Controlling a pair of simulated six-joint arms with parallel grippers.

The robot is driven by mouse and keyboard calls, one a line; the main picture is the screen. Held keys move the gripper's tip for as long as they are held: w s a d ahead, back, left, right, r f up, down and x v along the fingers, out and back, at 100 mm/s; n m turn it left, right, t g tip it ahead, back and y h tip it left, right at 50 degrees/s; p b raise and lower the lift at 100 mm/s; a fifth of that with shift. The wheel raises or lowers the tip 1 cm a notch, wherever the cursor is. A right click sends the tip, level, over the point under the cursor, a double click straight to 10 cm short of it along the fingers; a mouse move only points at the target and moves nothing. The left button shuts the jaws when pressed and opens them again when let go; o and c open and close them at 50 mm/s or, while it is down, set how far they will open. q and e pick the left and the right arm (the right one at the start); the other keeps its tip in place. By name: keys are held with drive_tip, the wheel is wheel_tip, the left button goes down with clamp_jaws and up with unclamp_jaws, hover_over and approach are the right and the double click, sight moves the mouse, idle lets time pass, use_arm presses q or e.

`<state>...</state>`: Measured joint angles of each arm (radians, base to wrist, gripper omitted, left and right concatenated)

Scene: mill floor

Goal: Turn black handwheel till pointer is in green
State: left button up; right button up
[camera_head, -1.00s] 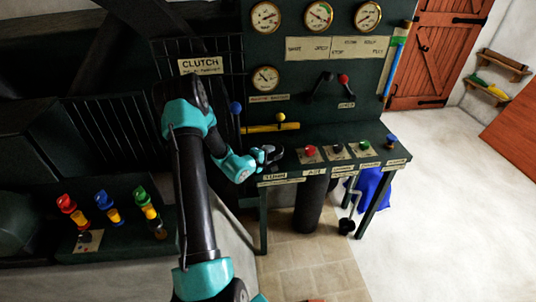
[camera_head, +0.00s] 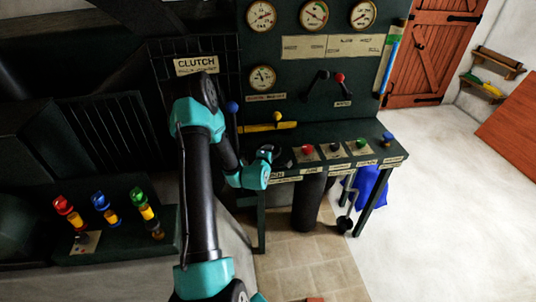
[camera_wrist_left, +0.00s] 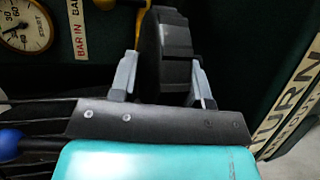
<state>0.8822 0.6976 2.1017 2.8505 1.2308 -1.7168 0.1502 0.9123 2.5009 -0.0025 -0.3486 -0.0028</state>
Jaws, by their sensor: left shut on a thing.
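The black handwheel (camera_wrist_left: 172,45) stands between the two grey fingers of my left gripper (camera_wrist_left: 163,82) in the left wrist view. The gripper is shut on its ribbed rim. In the head view the left gripper (camera_head: 270,152) is at the left end of the console shelf, and the handwheel (camera_head: 285,158) is mostly hidden by it. A round white gauge (camera_head: 262,78) is on the panel above. The top middle gauge (camera_head: 314,14) has coloured marks on its face. The exact pointer readings are too small to tell. My right gripper is not in view.
Red (camera_head: 307,149), black, green and blue knobs line the shelf to the right of the handwheel. A yellow-knobbed lever (camera_head: 277,117) and a blue-knobbed lever (camera_head: 232,107) stand close behind the gripper. Red and black levers are on the panel above.

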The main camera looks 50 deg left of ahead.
use_arm(q)
drive_tip(key=o, duration=0.9)
drive_tip(key=shift+o, duration=0.2)
drive_tip(key=v, duration=1.7)
drive_tip(key=shift+s, duration=0.2)
drive_tip(key=shift+d+f, duration=0.1)
